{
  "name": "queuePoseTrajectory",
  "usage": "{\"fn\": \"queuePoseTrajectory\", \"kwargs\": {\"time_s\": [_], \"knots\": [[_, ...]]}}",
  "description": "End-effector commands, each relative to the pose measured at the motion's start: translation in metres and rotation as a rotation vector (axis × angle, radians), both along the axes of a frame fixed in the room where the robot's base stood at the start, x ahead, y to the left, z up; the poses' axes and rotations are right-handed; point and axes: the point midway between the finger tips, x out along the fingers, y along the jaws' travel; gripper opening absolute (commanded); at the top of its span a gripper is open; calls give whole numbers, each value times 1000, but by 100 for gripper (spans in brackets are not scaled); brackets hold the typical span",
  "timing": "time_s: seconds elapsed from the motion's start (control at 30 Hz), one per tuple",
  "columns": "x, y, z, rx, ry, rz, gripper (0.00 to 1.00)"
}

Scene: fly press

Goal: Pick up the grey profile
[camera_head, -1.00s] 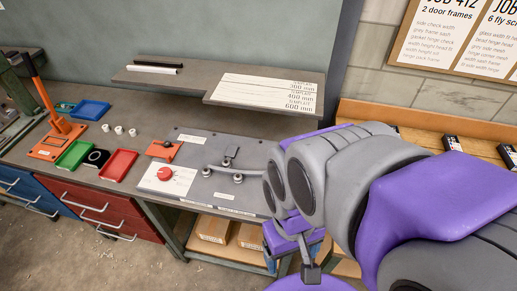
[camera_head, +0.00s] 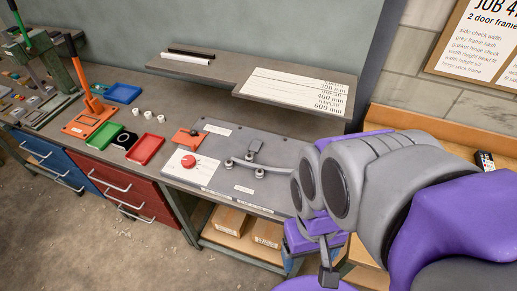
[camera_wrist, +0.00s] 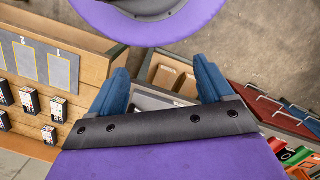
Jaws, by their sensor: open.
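No profile that is plainly grey shows. On the raised shelf at the back lie two thin strips side by side, a black strip (camera_head: 191,52) and a white strip (camera_head: 186,60). My gripper shows in the wrist view (camera_wrist: 162,72) with its two blue fingers wide apart and nothing held between them. In the head view my arm covers the right of the bench, and the fingers are mostly hidden. My gripper is low in front of the bench, well apart from the strips.
The raised shelf (camera_head: 228,74) also carries a white template sheet (camera_head: 300,88). Below it stand a grey fixture plate (camera_head: 235,185) with a red knob (camera_head: 188,161), a red tray (camera_head: 145,149), a green tray (camera_head: 104,136) and an orange-handled press (camera_head: 93,122). Floor at the front left is clear.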

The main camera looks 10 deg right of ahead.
Motion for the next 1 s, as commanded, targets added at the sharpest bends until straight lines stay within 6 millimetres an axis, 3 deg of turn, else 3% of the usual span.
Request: {"fn": "queuePoseTrajectory", "kwargs": {"time_s": [0.37,0.57,0.73,1.0], "knots": [[0,0,0,0,0,0,80],[12,3,2,21,-5,60,63],[65,14,11,112,-48,304,47],[177,11,19,279,-187,734,47]]}}
